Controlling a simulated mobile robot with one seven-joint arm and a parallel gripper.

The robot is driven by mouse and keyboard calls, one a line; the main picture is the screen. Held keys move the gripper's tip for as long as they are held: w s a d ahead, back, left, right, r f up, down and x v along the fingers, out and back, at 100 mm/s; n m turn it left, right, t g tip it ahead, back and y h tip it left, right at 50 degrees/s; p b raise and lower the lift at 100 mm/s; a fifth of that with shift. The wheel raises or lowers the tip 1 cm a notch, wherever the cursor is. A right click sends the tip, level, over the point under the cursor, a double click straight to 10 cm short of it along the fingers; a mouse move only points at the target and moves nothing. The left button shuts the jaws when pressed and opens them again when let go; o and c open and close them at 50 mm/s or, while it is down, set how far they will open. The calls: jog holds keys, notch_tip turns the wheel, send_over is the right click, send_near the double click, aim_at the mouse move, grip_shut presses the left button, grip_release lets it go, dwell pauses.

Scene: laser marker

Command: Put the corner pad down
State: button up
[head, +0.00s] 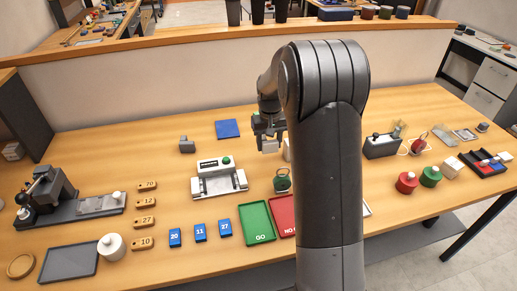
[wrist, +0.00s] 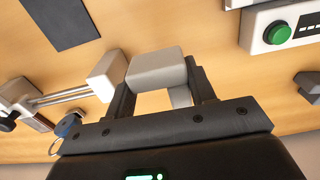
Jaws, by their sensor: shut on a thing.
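My gripper (head: 268,135) is above the table behind the middle, partly beside my own dark arm in the head view. In the wrist view my gripper (wrist: 160,80) has its two dark fingers on either side of a pale grey block with rounded edges, which I take to be the corner pad (wrist: 155,64). The fingers are shut on it. The pad also shows as a small pale shape below the fingers in the head view (head: 269,147). Whether it touches anything beneath is not clear.
A white device with a green button (head: 226,160) stands left of my gripper; a blue square (head: 228,128) lies behind it. A green tray (head: 257,222) and red tray (head: 283,213) lie in front. My arm hides part of the table.

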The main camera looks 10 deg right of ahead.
jog(key=s+d+r, duration=0.4)
jog(key=d, duration=0.1)
send_over(228, 133)
notch_tip(228, 133, down, 5)
jog(key=shift+d+f, duration=0.1)
jog(key=shift+f, duration=2)
jog(key=o, duration=0.5)
jog(key=shift+f, duration=0.15)
jog(key=o, duration=0.4)
jog(key=shift+o, duration=0.2)
